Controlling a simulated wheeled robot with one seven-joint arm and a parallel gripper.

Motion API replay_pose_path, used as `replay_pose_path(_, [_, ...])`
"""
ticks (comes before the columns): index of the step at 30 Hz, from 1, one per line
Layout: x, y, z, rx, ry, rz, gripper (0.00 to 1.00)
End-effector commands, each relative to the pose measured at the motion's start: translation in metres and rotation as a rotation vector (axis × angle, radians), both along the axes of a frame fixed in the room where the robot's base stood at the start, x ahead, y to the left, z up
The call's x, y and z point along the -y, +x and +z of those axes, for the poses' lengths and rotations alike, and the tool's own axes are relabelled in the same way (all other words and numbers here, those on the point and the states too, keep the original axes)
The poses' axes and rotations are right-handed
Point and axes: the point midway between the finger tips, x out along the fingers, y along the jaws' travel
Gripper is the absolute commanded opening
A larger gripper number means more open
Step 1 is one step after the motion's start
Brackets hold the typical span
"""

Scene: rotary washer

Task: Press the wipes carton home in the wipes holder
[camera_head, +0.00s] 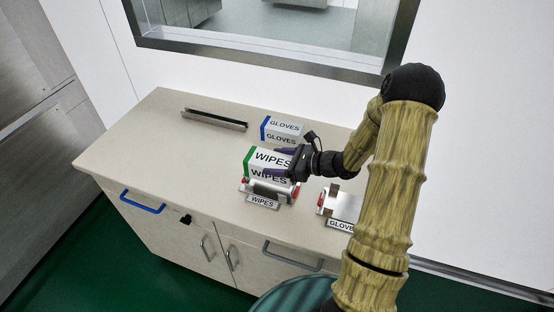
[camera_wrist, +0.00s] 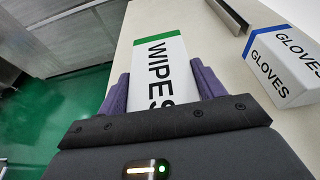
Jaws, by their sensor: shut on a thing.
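The wipes carton (camera_head: 258,169) is white with a green end band and black WIPES lettering. In the head view it sits at or just above the wipes holder (camera_head: 262,201), a metal holder with red side parts and a WIPES label. I cannot tell whether the carton is fully seated. My gripper (camera_head: 285,161) is shut on the carton from the right. In the wrist view the carton (camera_wrist: 161,66) lies between the two purple fingers of my gripper (camera_wrist: 158,85). The holder is hidden in the wrist view.
A gloves carton (camera_head: 281,130) with a blue band stands behind the wipes carton. An empty gloves holder (camera_head: 338,203) is to the right. A dark metal rail (camera_head: 214,119) lies at the back left. The counter's left part (camera_head: 150,150) is clear.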

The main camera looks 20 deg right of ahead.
Motion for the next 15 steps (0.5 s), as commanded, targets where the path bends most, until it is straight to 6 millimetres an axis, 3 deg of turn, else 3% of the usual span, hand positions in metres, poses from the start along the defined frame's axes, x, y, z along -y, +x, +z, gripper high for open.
replay_pose_path(13, [-0.004,0.0,-0.039,0.001,0.001,0.006,0.37])
replay_pose_path(15, [-0.003,0.0,-0.043,0.0,0.0,0.005,0.32])
